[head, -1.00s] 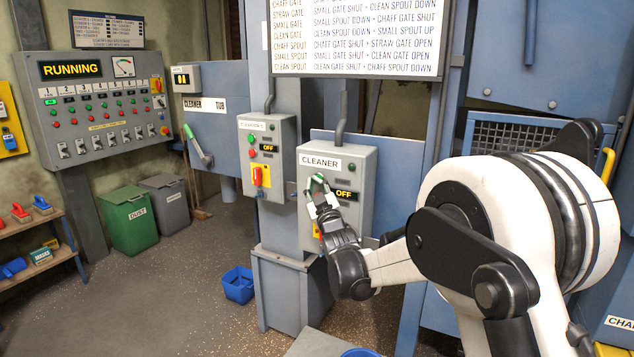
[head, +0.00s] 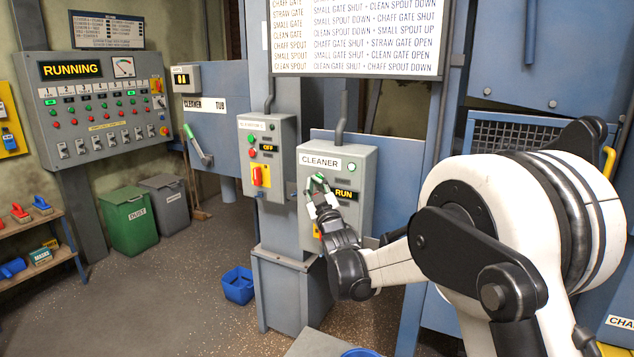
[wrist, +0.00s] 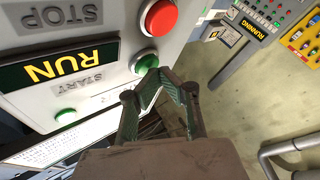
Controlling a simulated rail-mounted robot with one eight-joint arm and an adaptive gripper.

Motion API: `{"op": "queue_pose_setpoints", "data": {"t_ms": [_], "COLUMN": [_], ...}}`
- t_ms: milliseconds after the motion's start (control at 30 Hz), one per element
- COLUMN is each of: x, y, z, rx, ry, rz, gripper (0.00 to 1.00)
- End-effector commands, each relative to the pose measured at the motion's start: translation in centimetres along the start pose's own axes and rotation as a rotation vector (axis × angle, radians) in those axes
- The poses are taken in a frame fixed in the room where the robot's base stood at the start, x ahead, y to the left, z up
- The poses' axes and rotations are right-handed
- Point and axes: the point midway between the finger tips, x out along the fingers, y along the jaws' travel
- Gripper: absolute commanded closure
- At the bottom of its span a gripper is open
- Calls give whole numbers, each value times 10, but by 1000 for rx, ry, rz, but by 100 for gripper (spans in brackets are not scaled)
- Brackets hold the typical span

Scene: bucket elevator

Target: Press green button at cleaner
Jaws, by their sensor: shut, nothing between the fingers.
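The grey CLEANER box (head: 352,225) stands in the middle of the head view, and its display (head: 344,195) reads RUN. A green lamp (head: 351,167) at its upper right is lit. My gripper (head: 318,184) is shut and empty at the upper left of the box face, and its fingers partly cover the buttons there. In the wrist view the fingertips (wrist: 158,72) meet at the green button (wrist: 144,62) marked START and look to be touching it or very near it. The red button (wrist: 158,17) marked STOP sits beside the green one.
Another grey box (head: 266,205) with an OFF display is just left of the CLEANER box. A wall panel (head: 95,125) reads RUNNING. A blue bucket (head: 238,285) is on the floor. A large sign (head: 356,38) hangs above the boxes.

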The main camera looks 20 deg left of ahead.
Motion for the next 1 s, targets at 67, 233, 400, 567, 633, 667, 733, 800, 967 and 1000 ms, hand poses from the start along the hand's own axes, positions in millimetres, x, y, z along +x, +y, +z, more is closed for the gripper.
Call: {"op": "queue_pose_setpoints", "data": {"t_ms": [67, 233, 400, 567, 633, 667, 733, 800, 967, 1000], "x": [-4, -8, -8, -9, -12, -14, -18, -22, -32, -34], "y": [-3, -6, -6, -7, -9, -11, -14, -17, -24, -26], "z": [-2, -5, -5, -6, -8, -10, -12, -16, -22, -24], "rx": [0, 0, 0, 0, 0, -1, 1, 0, 1, 0], "ry": [0, 0, 0, 1, 1, 1, 1, 1, 1, 1], "rz": [-1, 0, 0, -1, -1, -2, -2, -2, -1, -1], "gripper": [100, 100, 100, 100, 100, 100, 100, 100, 100, 100]}}
